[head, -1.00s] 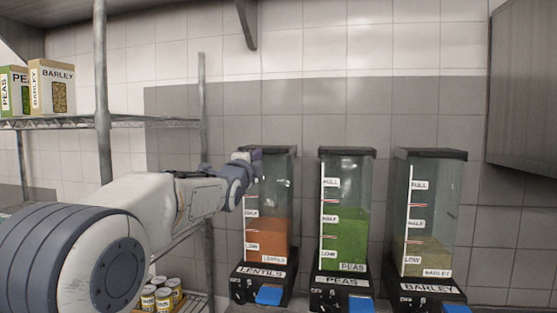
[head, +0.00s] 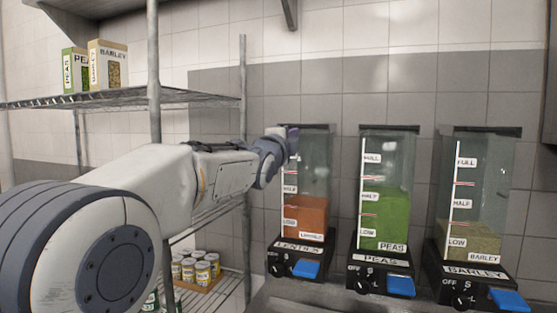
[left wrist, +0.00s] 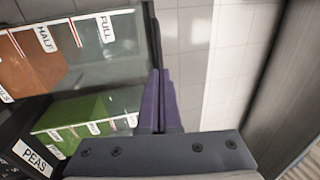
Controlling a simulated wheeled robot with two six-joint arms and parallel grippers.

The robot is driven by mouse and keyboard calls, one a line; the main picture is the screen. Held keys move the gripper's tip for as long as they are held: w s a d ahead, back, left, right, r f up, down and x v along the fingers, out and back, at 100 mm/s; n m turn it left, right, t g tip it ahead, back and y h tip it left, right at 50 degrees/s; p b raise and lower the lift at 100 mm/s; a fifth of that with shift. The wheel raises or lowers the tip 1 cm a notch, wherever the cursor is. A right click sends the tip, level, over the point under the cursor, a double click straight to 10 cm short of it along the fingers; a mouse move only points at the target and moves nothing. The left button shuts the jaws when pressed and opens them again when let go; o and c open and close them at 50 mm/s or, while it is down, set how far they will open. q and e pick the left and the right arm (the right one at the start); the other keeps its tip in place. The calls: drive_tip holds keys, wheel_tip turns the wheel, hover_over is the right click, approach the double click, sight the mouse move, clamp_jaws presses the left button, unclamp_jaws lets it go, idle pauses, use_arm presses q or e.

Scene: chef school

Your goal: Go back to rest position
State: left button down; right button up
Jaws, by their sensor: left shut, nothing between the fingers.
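My left arm reaches in from the left in the head view. Its gripper (head: 291,133) is in front of the upper part of the lentils dispenser (head: 306,215). In the left wrist view the purple fingers (left wrist: 157,100) are together, with nothing between them. The lentils dispenser, the peas dispenser (head: 385,205) and the barley dispenser (head: 470,240) stand in a row. The wrist view also shows the peas label (left wrist: 33,158) and the green fill of the peas dispenser. I cannot tell whether the gripper touches the lentils dispenser. My right gripper is out of view.
A wire shelf (head: 195,98) stands left, with a peas box (head: 72,72) and a barley box (head: 108,65) on top. Several cans (head: 202,272) stand on its lower level. Blue levers (head: 306,268) stick out from the dispenser bases. A tiled wall stands behind.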

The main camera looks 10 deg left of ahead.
use_arm(q)
drive_tip(key=a+b+v, duration=0.1)
drive_tip(key=b+v, duration=0.1)
drive_tip(key=v, duration=0.4)
drive_tip(key=s+d+f+n+g, duration=0.3)
drive_tip(key=s+d+f+g, duration=0.15)
drive_tip(key=f, duration=0.55)
drive_tip(key=s+d+f+n+g, duration=0.25)
drive_tip(key=s+f, duration=0.25)
drive_tip(key=f, duration=0.5)
drive_tip(key=s+d+f+n+g, duration=0.2)
drive_tip(key=s+d+f+g, duration=0.25)
drive_tip(key=f, duration=0.55)
drive_tip(key=s+a+f+n+g+y, duration=0.1)
drive_tip(key=s+f+g, duration=0.1)
drive_tip(key=s+f, duration=0.3)
drive_tip(key=s+a+f+n+g, duration=0.1)
drive_tip(key=s+f, duration=0.4)
drive_tip(key=s, duration=0.7)
drive_tip(key=s+a+f+n+g+y, duration=0.1)
drive_tip(key=s+f+n+g, duration=0.2)
drive_tip(key=s+f+g, duration=0.2)
drive_tip(key=s, duration=0.3)
drive_tip(key=shift+s+a+f+y, duration=0.2)
drive_tip(key=shift+a+f+y, duration=0.05)
drive_tip(key=shift+a+y, duration=0.1)
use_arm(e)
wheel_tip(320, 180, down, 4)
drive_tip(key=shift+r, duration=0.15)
